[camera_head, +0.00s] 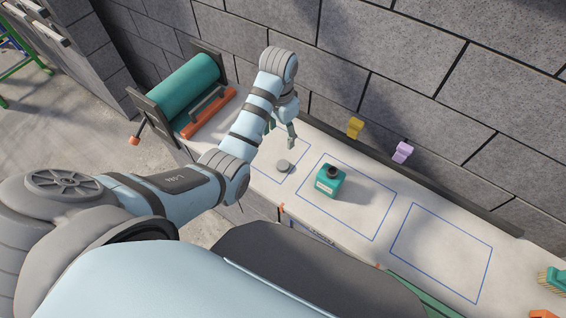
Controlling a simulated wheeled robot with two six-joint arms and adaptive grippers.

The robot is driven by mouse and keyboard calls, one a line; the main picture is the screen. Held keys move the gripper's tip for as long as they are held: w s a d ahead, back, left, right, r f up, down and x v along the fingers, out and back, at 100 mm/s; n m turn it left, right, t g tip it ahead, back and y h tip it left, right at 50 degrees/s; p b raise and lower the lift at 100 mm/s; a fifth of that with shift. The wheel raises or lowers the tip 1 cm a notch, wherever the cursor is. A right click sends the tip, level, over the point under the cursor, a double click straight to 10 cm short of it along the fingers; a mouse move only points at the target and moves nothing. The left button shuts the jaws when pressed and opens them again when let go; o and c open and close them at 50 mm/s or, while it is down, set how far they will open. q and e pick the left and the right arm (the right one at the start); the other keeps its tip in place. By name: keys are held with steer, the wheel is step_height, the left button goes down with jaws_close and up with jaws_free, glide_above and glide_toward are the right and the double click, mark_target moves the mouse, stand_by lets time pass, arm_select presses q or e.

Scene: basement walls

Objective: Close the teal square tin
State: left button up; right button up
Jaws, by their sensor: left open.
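The teal square tin (330,184) stands upright on the bench inside the middle blue outline. It has a pale label on its front and a dark round neck on top. A small grey round disc (284,167), which looks like a lid, lies flat on the bench to the left of the tin, in the left outline. My left gripper (290,142) is open and points down above and just behind the disc, apart from it and from the tin. Its fingers are small in the view. My right gripper is not in view.
The pale bench (377,192) runs along a block wall; its right outline (443,255) is empty. A teal roller machine (188,88) stands at the left end. Yellow (355,127) and purple (403,152) pieces sit at the back edge. A brush (552,281) lies far right.

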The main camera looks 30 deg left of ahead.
arm_select(q)
steer(key=shift+s+r, duration=0.1)
steer(key=shift+s, duration=0.15)
steer(key=b, duration=0.2)
glide_above(283, 165)
steer(key=f, duration=0.6)
steer(key=a+f, duration=0.1)
steer(key=f, duration=0.2)
steer(key=shift+f, duration=0.2)
steer(key=f, duration=0.2)
steer(key=d+f+b, duration=0.1)
steer(key=f, duration=0.2)
steer(key=shift+f, duration=0.15)
steer(key=c, duration=0.9)
